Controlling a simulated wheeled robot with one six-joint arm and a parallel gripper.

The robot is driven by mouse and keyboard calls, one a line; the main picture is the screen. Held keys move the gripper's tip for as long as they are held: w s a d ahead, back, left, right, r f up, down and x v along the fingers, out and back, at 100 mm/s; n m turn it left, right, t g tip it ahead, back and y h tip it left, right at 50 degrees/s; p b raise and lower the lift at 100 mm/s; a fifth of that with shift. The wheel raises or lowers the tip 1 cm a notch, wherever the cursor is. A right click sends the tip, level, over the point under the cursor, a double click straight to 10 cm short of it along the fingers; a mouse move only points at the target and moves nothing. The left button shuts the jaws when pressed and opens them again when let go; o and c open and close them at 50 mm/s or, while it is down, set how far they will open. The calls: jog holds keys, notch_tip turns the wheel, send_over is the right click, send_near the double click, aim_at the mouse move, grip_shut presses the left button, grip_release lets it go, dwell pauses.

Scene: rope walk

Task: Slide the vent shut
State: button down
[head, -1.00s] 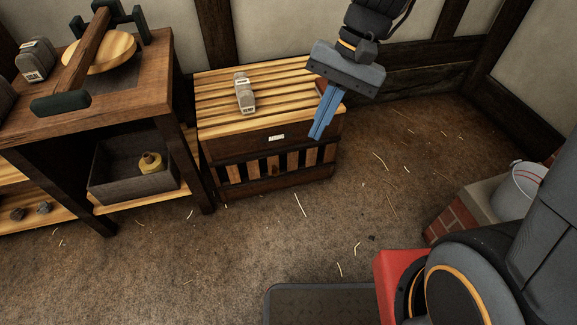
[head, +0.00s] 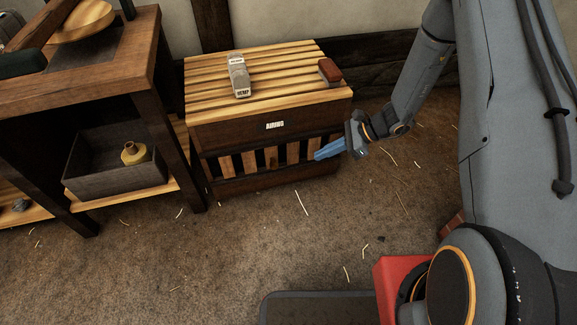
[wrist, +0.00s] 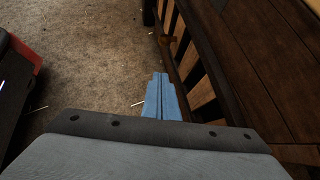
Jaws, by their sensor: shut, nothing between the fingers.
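The vent (head: 292,153) is a row of upright wooden slats low in the front of a wooden chest (head: 225,134) labelled "AIRING". Dark gaps show between the slats. A small brown knob (wrist: 167,39) sticks out from the vent front in the wrist view. My gripper (head: 316,156) is at the right end of the vent in the head view, its blue fingers shut and empty, pointing left along the front. In the wrist view, the fingertips (wrist: 160,76) lie beside the slats, short of the knob. I cannot tell whether they touch the slats.
A grey block labelled "HEMP" (head: 239,77) and a red-brown object (head: 330,71) lie on the chest's slatted top. A workbench (head: 130,60) stands to the left, with a grey bin (head: 105,180) on its lower shelf. The straw-strewn floor in front is clear.

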jog(key=shift+f, duration=0.2)
jog(key=a+f+b, duration=0.5)
jog(key=a, duration=0.6)
jog(key=shift+w+a+f, duration=0.25)
jog(key=shift+w+f, duration=0.15)
jog(key=shift+w, duration=0.05)
